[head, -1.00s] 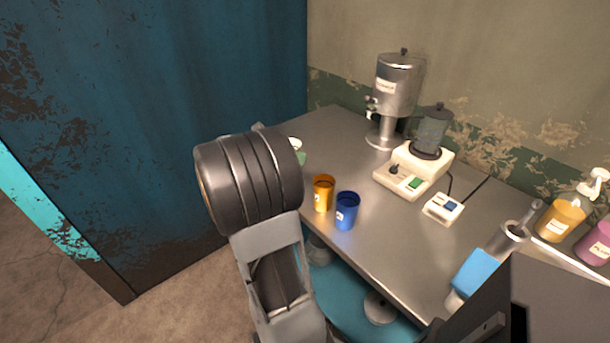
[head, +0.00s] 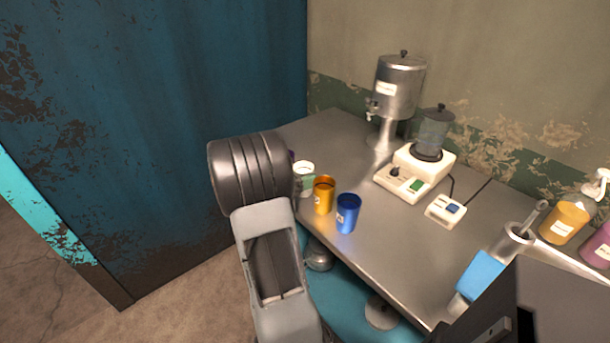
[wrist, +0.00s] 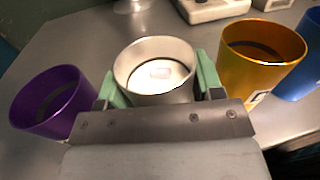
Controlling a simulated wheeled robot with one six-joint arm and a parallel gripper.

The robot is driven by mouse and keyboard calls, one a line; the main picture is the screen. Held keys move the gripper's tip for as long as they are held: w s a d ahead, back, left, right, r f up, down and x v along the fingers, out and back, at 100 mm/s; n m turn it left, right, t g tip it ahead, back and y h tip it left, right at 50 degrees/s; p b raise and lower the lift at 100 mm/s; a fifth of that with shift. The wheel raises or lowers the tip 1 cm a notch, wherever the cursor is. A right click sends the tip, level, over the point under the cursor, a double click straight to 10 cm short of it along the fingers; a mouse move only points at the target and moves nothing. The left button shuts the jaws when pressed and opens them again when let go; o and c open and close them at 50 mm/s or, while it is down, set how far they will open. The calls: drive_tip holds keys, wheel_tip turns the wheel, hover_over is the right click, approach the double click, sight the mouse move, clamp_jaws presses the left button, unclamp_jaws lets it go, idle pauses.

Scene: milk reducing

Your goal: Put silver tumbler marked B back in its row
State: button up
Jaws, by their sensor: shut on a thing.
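The silver tumbler (wrist: 155,70) is between the two green fingertips of my gripper (wrist: 155,88) in the wrist view, which are shut on it. It looks upright, with a bright inside. In the head view the tumbler (head: 304,168) shows beside my arm, just left of the gold tumbler (head: 324,196). A purple tumbler (wrist: 50,103) stands left of my gripper, and the gold one (wrist: 262,58) stands close on its right. I cannot read the letter on the silver tumbler or tell whether its base touches the counter.
A blue tumbler (head: 348,212) stands right of the gold one near the counter's front edge. A metal dispenser (head: 397,90), a blender-like machine (head: 418,168) and a small switch box (head: 445,210) stand farther back. The metal counter (head: 390,240) is clear in between.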

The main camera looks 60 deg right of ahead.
drive_tip(key=shift+f, duration=0.1)
drive_tip(key=o, duration=0.8)
drive_tip(key=shift+o, duration=0.2)
drive_tip(key=shift+w+a+r, duration=0.2)
drive_tip(key=shift+a, duration=0.05)
drive_tip(key=v, duration=1.1)
drive_tip(key=s+a+m+t+y, duration=0.1)
drive_tip(key=a+m+t+y, duration=0.5)
drive_tip(key=a, duration=0.8)
drive_tip(key=s+a+f+m+t+y, duration=0.1)
drive_tip(key=a+m+t+y, duration=0.5)
drive_tip(key=a, duration=0.8)
drive_tip(key=y, duration=0.3)
drive_tip(key=shift+s+f+m+y, duration=0.3)
drive_tip(key=shift+s+m, duration=0.05)
drive_tip(key=shift+m, duration=0.05)
